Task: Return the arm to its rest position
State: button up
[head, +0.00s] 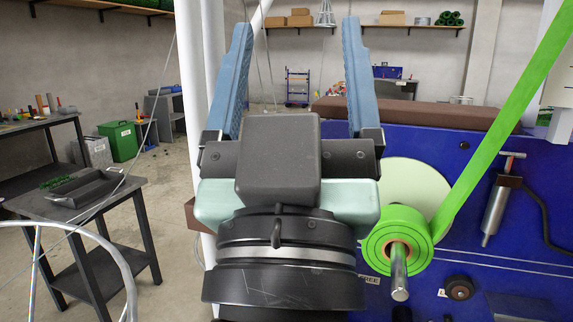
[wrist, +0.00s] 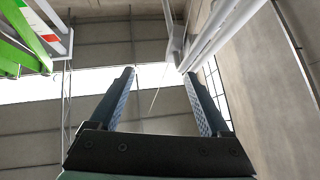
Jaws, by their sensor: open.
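My gripper (head: 297,75) is in the middle of the head view, close to the camera, with its two blue fingers pointing up. The fingers are wide apart and nothing is between them. In the wrist view my gripper (wrist: 164,100) also shows open and empty, with the ceiling and upper walls beyond it. The wrist below the gripper is black with a light band; the rest of my arm is hidden below the frame.
A green roll (head: 398,240) on a metal spindle is right of my gripper, its green strip (head: 500,120) rising to the upper right. Behind is a blue panel (head: 470,215) with a grey cylinder tool (head: 493,210). A dark table (head: 60,205) with a tray stands left. White pipes (wrist: 225,35) run overhead.

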notch_tip(320, 180, up, 16)
jog(key=s+t+y+p, duration=0.1)
jog(key=s+p, duration=0.1)
jog(key=p, duration=1.1)
jog(key=shift+s+a+y, duration=0.2)
jog(key=shift+a+y, duration=0.15)
jog(key=shift+y, duration=0.05)
grip_shut()
